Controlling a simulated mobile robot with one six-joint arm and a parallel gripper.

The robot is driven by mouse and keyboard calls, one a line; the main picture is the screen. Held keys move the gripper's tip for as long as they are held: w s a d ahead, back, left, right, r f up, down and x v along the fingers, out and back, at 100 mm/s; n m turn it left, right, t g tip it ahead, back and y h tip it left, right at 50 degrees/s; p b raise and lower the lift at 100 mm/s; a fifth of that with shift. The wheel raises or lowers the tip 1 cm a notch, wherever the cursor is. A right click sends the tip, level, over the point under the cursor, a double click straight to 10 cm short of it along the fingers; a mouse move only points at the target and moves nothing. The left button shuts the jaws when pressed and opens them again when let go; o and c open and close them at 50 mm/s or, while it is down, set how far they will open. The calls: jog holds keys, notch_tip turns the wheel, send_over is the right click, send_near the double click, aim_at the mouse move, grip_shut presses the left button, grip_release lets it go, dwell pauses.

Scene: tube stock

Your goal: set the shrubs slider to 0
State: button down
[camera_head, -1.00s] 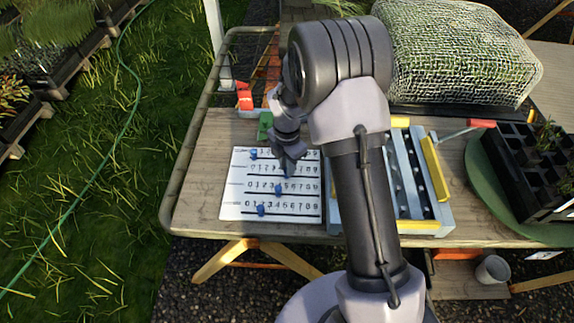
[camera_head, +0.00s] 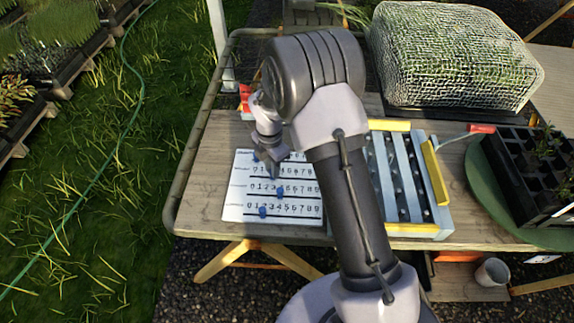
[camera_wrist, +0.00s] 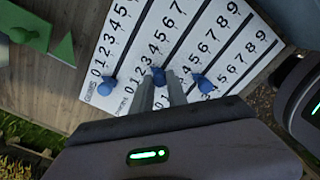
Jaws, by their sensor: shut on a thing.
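A white slider board (camera_head: 232,208) lies on the wooden table, with rows of printed digits, black tracks and blue knobs. It also fills much of the wrist view (camera_wrist: 205,48). The top-row knob (camera_wrist: 107,86) is near 0. The third-row knob (camera_wrist: 203,83) stands to the right of my fingers. The bottom-row knob (camera_head: 262,210) is near 2.
A blue-grey frame with yellow edges (camera_head: 408,229) stands right of the board. A netted bale (camera_head: 455,55) and a black plant tray (camera_head: 520,190) lie farther right.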

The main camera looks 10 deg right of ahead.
aim_at(253, 176)
jog(key=a, duration=0.2)
jog(key=w+a, duration=0.1)
jog(key=a, duration=0.1)
jog(key=w+a+p, duration=0.1)
jog(key=a, duration=0.1)
jog(key=c, duration=1.3)
grip_release()
jog(key=shift+a, duration=0.15)
jog(key=shift+r, duration=0.15)
notch_tip(253, 176, up, 17)
jog(key=p, duration=0.6)
jog(key=shift+r, duration=0.1)
